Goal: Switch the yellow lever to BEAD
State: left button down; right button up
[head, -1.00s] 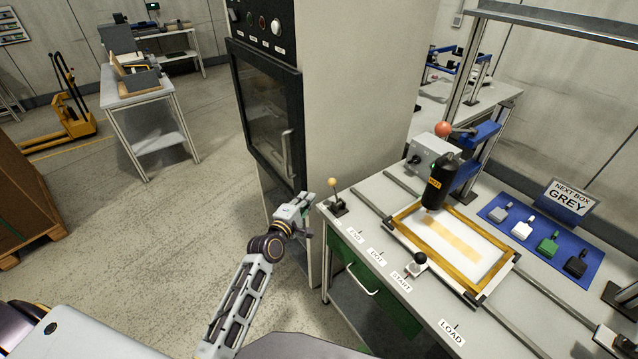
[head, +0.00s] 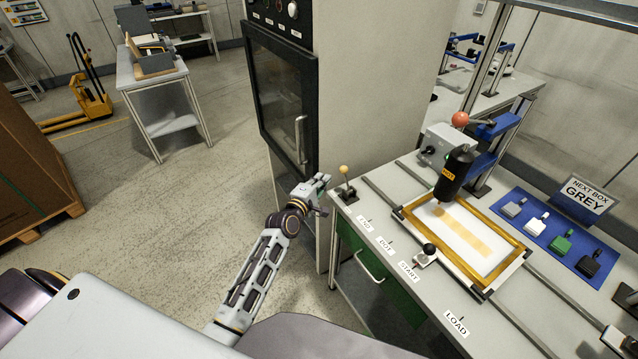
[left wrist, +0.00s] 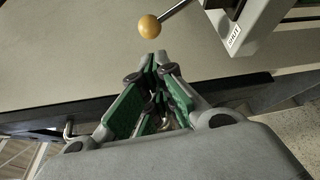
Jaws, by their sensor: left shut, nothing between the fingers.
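The lever with a yellow ball knob (head: 343,169) stands on a dark base at the near left corner of the workbench. It also shows in the left wrist view (left wrist: 149,27), where its metal rod runs up and right from the ball. A small label (left wrist: 234,37) beside it there seems to read SHOT. My left gripper (head: 322,180) is just left of the lever, apart from the knob. In the left wrist view its fingertips (left wrist: 152,66) are together and empty, a little below the ball. My right gripper is not in view.
The bench (head: 385,186) carries rails, a yellow-framed tray (head: 412,213), a black HOT cylinder (head: 457,172) and a black-knobbed lever (head: 428,250). A blue mat (head: 545,248) holds several small blocks. A tall cabinet (head: 375,70) stands behind the gripper. Open floor lies to the left.

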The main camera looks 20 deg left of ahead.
aim_at(346, 179)
pick_arm(q)
jog(key=shift+w+d+f, duration=0.1)
jog(key=shift+w+d, duration=0.05)
jog(key=shift+w, duration=1)
jog(key=shift+w+d+f, duration=0.15)
jog(key=shift+w, duration=0.95)
jog(key=shift+w+d+f, duration=0.1)
jog(key=shift+w+d, duration=0.05)
jog(key=shift+w, duration=1)
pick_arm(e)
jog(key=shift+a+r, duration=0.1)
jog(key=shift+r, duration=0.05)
